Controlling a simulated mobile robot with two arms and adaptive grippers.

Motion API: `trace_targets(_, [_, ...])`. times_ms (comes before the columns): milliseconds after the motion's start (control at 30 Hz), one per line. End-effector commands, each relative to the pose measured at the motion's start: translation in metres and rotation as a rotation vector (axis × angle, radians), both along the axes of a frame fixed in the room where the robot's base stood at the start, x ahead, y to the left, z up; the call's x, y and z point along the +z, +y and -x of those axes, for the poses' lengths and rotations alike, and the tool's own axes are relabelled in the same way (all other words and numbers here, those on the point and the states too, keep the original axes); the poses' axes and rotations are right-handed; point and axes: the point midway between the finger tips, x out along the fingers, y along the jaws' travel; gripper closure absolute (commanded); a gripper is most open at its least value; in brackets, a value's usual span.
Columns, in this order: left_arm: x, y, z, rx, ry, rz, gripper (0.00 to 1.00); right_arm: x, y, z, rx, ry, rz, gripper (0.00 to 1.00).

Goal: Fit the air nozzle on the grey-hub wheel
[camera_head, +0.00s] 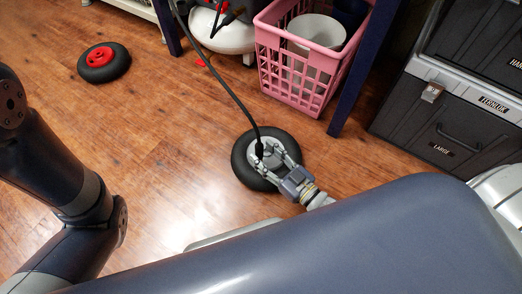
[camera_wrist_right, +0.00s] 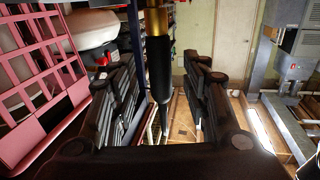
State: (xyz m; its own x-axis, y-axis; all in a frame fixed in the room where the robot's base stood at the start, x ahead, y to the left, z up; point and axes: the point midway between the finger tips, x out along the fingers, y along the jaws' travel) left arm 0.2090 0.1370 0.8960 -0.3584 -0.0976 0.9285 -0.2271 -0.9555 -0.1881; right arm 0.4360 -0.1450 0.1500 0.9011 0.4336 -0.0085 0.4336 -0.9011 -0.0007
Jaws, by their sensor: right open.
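The grey-hub wheel, a black tyre (camera_head: 243,171) around a grey hub, lies flat on the wooden floor in the head view. My right gripper (camera_head: 266,151) is over the hub, its fingers open around the lower end of the air nozzle's black hose (camera_head: 222,82). In the right wrist view the black nozzle body (camera_wrist_right: 160,68), with a brass part (camera_wrist_right: 157,20) at the top, stands between the open fingers (camera_wrist_right: 158,98), with gaps on both sides. Whether the nozzle touches the valve is hidden. My left arm shows at the left; its gripper is outside the picture.
A red-hub wheel (camera_head: 104,63) lies on the floor at the upper left. A pink basket (camera_head: 300,84) with white and dark containers stands behind the grey-hub wheel, near a dark blue leg (camera_head: 350,93). Black toolboxes (camera_head: 452,127) stand at the right. Floor between the wheels is clear.

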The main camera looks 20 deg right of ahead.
Motion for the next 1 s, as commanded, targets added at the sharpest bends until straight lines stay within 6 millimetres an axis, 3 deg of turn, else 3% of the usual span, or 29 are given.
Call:
trace_targets(200, [0.000,0.000,0.001,0.000,-0.002,-0.001,0.49,-0.001,-0.021,0.044,0.001,0.005,0.002,0.57])
trace_targets(433, [0.000,0.000,0.001,0.000,-0.003,-0.001,0.49,0.000,-0.037,0.078,0.001,0.002,0.001,0.57])
trace_targets(600, [0.000,0.000,0.001,0.000,-0.004,-0.002,0.49,0.001,-0.042,0.087,0.001,0.000,0.000,0.57])
trace_targets(1000, [0.000,0.000,0.002,0.000,-0.005,-0.002,0.49,0.001,-0.042,0.088,0.001,-0.002,0.000,0.57])
